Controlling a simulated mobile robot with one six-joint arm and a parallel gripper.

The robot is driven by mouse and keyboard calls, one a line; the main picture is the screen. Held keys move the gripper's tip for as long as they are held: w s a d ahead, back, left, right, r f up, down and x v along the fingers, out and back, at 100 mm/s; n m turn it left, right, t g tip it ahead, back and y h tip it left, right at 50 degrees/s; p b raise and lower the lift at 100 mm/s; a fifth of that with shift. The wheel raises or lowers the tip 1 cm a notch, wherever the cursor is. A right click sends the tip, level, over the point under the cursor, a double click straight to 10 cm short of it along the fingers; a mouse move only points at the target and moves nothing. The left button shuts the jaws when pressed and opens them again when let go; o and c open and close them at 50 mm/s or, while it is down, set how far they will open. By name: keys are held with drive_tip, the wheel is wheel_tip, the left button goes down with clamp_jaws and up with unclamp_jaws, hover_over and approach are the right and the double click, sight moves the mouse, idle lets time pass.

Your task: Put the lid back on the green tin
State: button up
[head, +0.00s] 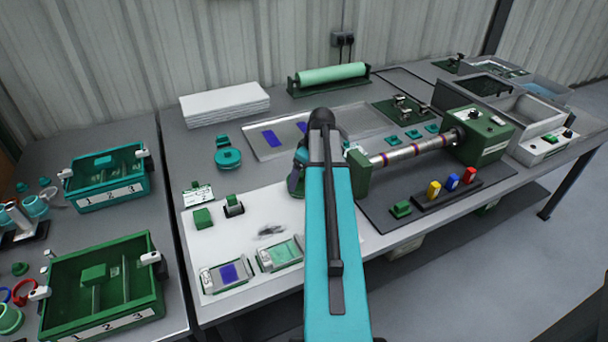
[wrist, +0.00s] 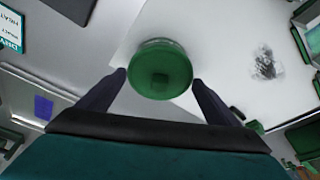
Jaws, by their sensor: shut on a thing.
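In the head view my gripper (head: 297,172) is over the bench at the right end of the white sheet, mostly hidden by my arm. A small green round thing (wrist: 255,127) shows past my gripper; I cannot tell what it is.
A roller machine (head: 484,137) stands on the dark mat to the right. A teal round tin (head: 228,158) stands at the left of the metal tray (head: 262,154). Two small frames (head: 228,275) lie at the front. The white sheet (head: 240,240) has free room.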

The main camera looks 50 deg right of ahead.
idle(0.7)
drive_tip(key=o, duration=0.9)
drive_tip(key=shift+r, duration=0.15)
drive_tip(key=shift+r+p, duration=2.4)
drive_tip(key=shift+r, duration=0.95)
drive_tip(key=shift+c, duration=0.3)
clamp_jaws()
drive_tip(key=shift+f+b, duration=1.15)
drive_tip(key=shift+f, duration=1.3)
